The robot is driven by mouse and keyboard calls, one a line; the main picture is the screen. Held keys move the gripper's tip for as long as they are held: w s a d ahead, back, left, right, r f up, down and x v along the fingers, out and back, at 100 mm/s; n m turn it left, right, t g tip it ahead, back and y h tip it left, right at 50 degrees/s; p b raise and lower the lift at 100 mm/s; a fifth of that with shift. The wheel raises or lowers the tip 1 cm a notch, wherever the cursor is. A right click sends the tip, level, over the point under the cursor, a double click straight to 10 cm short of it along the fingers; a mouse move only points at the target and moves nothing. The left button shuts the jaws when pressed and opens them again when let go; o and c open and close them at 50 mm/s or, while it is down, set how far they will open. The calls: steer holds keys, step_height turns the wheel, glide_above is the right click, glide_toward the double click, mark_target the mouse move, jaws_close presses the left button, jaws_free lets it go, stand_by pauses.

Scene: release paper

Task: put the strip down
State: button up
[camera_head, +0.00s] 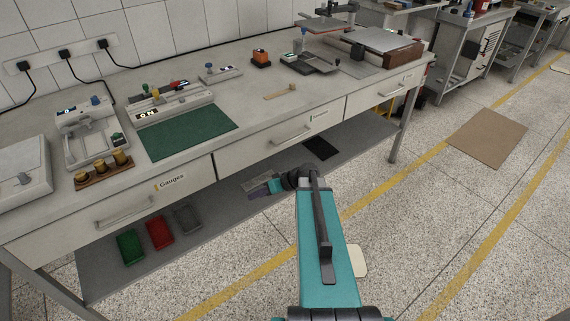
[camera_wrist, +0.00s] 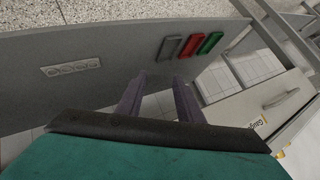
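A pale grey strip with a row of round marks (camera_wrist: 70,68) lies flat on the grey lower shelf in the wrist view. In the head view a pale patch that looks like it (camera_head: 258,182) shows just behind my fingers, partly hidden by them. My gripper (camera_wrist: 158,82) has its two purple fingers apart, with nothing between them. In the head view my gripper (camera_head: 264,190) is low at the bench's front, below the drawers. The strip is to the left of the fingers in the wrist view, apart from them.
The lower shelf (camera_head: 90,270) bears green (camera_head: 130,245), red (camera_head: 159,232) and grey (camera_head: 187,219) trays and a black mat (camera_head: 320,149). The bench top (camera_head: 235,92) above holds a green mat (camera_head: 188,131), a small wooden piece (camera_head: 280,92) and instruments. The drawer marked Gauges (camera_head: 115,205) is shut.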

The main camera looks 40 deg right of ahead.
steer(key=s+a+f+g, duration=0.4)
steer(key=s+a+f, duration=0.2)
steer(key=a+f, duration=0.3)
steer(key=s+a+f+g, duration=0.3)
steer(key=s+a+f, duration=0.3)
steer(key=a, duration=0.5)
steer(key=s+a+f+g+h, duration=0.2)
steer(key=s+a+f+g, duration=0.1)
steer(key=s, duration=0.6)
steer(key=s+a+f+n+g+h, duration=0.1)
steer(key=s+f, duration=0.4)
steer(key=s, duration=0.5)
steer(key=shift+a+f+g+h, duration=0.2)
steer(key=shift+a+g+h, duration=0.7)
steer(key=shift+g+h, duration=0.3)
